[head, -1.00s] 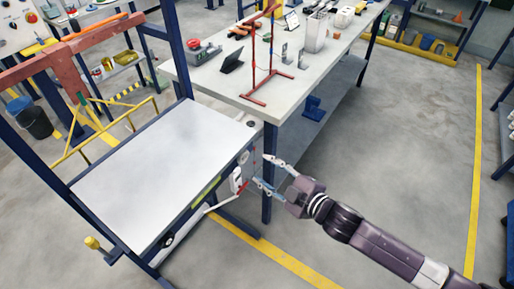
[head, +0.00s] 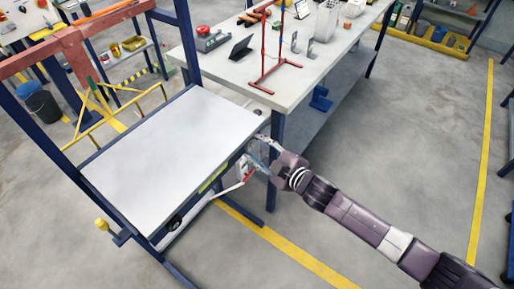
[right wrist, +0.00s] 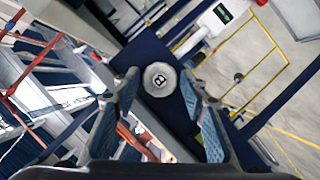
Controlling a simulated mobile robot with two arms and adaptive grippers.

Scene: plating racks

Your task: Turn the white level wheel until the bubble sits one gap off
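The white level wheel (right wrist: 159,79) is a pale round knob marked with a dark B, facing me in the right wrist view. My right gripper (right wrist: 160,92) is open, with one finger on each side of the wheel; I cannot tell whether they touch it. In the head view my right gripper (head: 258,152) is at the table's right front corner and hides the wheel. A yellow-green level strip (head: 212,178) is on the front edge of the white-topped table (head: 165,155); its bubble is too small to make out. My left gripper is not in view.
A white box (head: 243,167) with a red and white lever hangs beside the gripper on the table's front edge. A dark wheel (head: 174,223) is at the near left end of that edge. A grey workbench (head: 290,85) stands behind. The floor at right is clear.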

